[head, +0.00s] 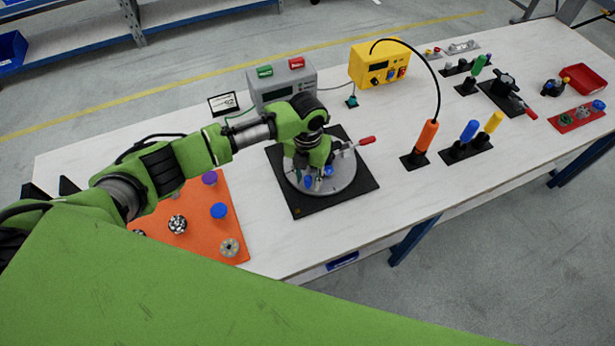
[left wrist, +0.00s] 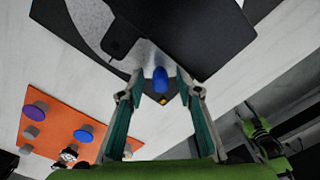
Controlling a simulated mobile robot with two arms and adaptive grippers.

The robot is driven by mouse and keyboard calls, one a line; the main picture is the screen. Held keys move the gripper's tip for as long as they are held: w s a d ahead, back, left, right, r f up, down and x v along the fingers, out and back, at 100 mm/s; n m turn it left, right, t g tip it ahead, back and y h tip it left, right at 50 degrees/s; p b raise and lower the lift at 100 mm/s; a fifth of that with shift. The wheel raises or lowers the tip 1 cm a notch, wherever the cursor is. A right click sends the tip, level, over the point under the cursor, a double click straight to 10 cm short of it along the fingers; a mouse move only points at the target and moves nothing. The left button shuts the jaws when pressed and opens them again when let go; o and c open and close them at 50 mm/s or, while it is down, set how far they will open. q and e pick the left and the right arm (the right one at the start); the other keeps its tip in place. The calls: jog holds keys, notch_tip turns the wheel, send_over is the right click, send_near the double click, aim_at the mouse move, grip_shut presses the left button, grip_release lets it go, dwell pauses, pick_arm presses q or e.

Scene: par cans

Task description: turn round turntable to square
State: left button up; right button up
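The round grey turntable (head: 340,184) sits on a black square base (head: 301,207) in the middle of the white table. A clamp with a red handle (head: 366,141) reaches out from its far right side. My left gripper (head: 316,180) points down over the turntable and hides part of it. In the left wrist view, the fingers of my left gripper (left wrist: 160,78) are apart, on either side of a blue knob (left wrist: 160,80). Gaps show between the knob and both fingers. Part of the grey disc (left wrist: 90,18) shows above. My right gripper is not in view.
An orange board (head: 232,190) with several knobs lies left of the turntable. A grey box (head: 283,88) and a yellow box (head: 378,65) stand behind. An orange-handled tool (head: 427,136) with a black cable stands to the right. Table in front of the base is clear.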

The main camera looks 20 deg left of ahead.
pick_arm(q)
jog(key=shift+r, duration=0.1)
notch_tip(320, 180, up, 12)
dwell(0.5)
jog(key=shift+s, duration=0.1)
dwell(0.4)
